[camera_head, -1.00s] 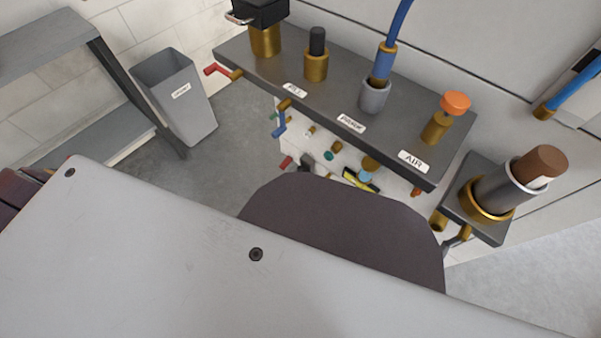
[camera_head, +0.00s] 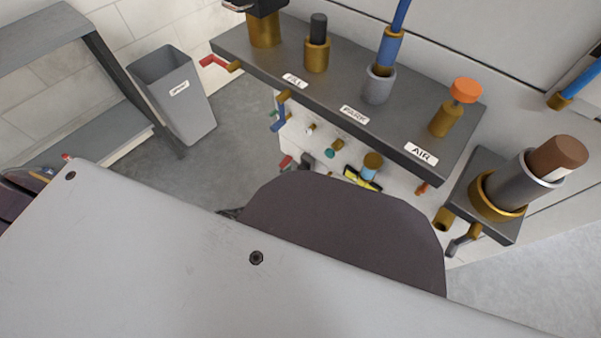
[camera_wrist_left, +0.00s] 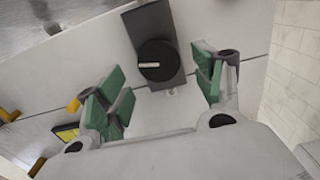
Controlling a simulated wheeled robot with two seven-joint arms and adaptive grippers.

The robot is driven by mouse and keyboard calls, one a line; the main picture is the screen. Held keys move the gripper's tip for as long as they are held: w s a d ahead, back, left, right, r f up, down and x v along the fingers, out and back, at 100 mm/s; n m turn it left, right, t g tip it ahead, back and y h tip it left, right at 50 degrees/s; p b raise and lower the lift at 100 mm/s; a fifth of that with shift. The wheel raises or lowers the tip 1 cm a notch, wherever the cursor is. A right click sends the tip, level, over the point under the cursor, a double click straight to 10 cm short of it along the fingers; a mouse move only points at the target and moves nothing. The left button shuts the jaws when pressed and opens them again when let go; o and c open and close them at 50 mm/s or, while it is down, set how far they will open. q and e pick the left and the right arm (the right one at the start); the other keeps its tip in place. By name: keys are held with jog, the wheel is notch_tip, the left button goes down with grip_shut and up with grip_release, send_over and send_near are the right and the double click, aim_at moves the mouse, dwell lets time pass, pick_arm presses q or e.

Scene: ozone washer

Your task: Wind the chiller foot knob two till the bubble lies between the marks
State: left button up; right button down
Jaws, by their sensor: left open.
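In the left wrist view a round black knob (camera_wrist_left: 157,61) with a white pointer line sits on a dark plate (camera_wrist_left: 150,22). I cannot tell whether it is foot knob two. My left gripper (camera_wrist_left: 159,68) is open, its green-padded fingers on either side of the knob in the picture, with nothing between the pads. In the head view a yellow-and-black piece (camera_head: 362,179), perhaps the level, is low on the panel; the bubble and marks are too small to read. A yellow-and-black piece (camera_wrist_left: 66,132) also shows left in the wrist view. My right gripper is not in view.
A dark shelf (camera_head: 330,85) carries brass fittings, labels and an orange knob (camera_head: 465,90) above the panel. A brown-capped cylinder (camera_head: 515,180) stands at right. A grey bin (camera_head: 180,105) and rack (camera_head: 45,35) are at left, with clear floor (camera_head: 232,135) beside them.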

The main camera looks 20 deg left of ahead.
aim_at(301, 170)
pick_arm(q)
jog(key=shift+b+x, duration=0.45)
jog(key=shift+x, duration=1.2)
jog(key=shift+c, duration=0.4)
jog(key=c, duration=0.9)
